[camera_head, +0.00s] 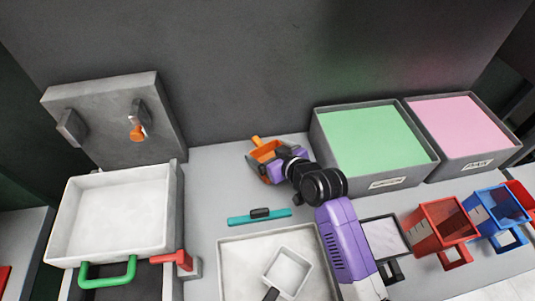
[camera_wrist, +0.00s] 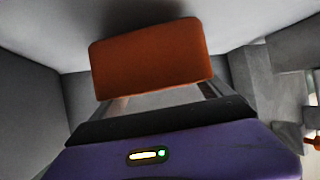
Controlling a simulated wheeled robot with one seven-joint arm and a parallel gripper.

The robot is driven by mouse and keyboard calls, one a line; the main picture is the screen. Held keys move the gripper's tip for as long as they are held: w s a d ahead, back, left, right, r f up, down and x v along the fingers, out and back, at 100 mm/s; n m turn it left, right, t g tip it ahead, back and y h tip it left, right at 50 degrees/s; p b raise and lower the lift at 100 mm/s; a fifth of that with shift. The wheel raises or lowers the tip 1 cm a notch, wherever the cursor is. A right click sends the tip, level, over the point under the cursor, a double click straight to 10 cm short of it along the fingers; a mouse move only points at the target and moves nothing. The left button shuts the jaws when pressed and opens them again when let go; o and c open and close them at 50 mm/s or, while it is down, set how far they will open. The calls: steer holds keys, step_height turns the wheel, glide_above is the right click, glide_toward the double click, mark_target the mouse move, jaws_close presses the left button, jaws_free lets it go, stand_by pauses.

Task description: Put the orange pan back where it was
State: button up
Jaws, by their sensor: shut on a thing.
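The orange pan (camera_head: 262,153) is in the head view, near the back wall and left of the green bin, with a short stub sticking up at its back left. My gripper (camera_head: 274,164) is shut on it, with purple and dark parts covering its right and front. In the wrist view the pan shows as an orange rectangular face (camera_wrist: 150,55) just beyond the finger bases, in front of my gripper (camera_wrist: 160,100). The fingertips are hidden. I cannot tell whether the pan touches the counter.
Bins of green (camera_head: 372,140) and pink foam (camera_head: 460,124) stand at the back right. Red (camera_head: 440,226) and blue (camera_head: 497,215) pans are in front of them. A teal bar (camera_head: 259,217) and a white tray (camera_head: 230,262) lie nearer. A press (camera_head: 113,215) is left.

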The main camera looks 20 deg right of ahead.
steer(key=shift+f, duration=0.85)
steer(key=shift+f, duration=0.1)
steer(key=o, duration=1.3)
steer(key=shift+o, duration=0.2)
steer(key=b+v, duration=0.1)
steer(key=v, duration=1.1)
